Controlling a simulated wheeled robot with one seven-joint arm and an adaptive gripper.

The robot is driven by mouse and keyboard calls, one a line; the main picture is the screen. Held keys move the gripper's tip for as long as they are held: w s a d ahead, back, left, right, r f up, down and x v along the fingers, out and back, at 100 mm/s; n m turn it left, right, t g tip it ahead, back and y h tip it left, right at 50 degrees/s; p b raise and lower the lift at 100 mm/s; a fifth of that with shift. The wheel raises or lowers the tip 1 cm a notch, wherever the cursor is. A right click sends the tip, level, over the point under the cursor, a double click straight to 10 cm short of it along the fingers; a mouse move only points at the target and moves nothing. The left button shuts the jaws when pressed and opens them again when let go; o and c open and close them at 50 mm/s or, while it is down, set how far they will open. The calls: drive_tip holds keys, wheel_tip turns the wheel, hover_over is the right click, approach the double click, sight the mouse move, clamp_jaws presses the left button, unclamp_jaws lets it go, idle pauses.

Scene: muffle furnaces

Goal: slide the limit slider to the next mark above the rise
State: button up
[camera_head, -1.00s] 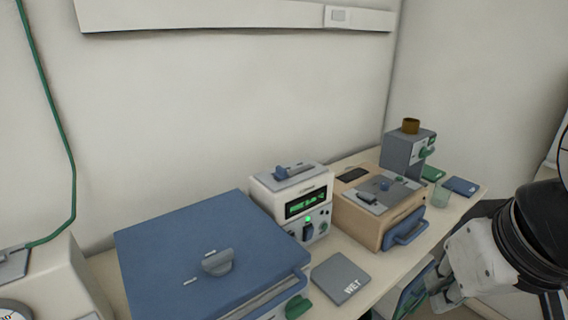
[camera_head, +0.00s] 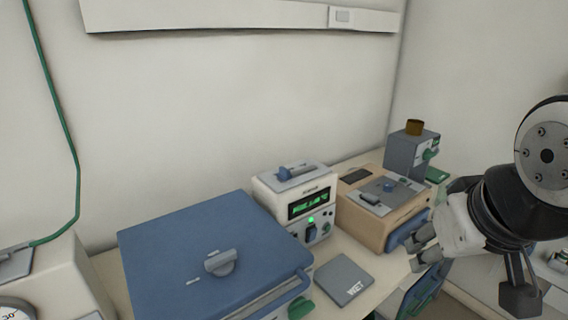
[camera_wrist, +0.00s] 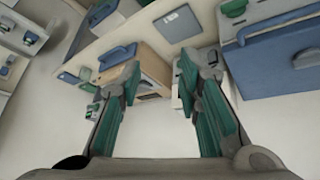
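A cream controller box (camera_head: 274,203) with a lit green display (camera_head: 311,203) stands on the bench between two furnaces. A blue slider (camera_head: 288,172) sits in a grey plate on its top; I take this for the limit slider. Its marks and the display text are too small to read. My gripper (camera_head: 416,250) is right of the controller, in front of the tan furnace (camera_head: 360,216), apart from both. In the wrist view my gripper (camera_wrist: 160,82) has its green-padded fingers spread, with nothing between them.
A large blue-topped furnace (camera_head: 180,245) fills the bench left of the controller. A grey pad marked WET (camera_head: 344,278) lies in front. Space above the bench is open.

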drive_tip(key=w+d+n+t, duration=0.1)
drive_tip(key=w+t, duration=0.1)
drive_tip(key=w, duration=0.7)
drive_tip(key=n+t+y+b, duration=0.2)
drive_tip(key=n+t+y, duration=0.4)
drive_tip(key=y, duration=0.5)
approach(289, 171)
drive_tip(key=p+x, duration=0.1)
drive_tip(key=x, duration=1.1)
drive_tip(key=shift+c, duration=0.6)
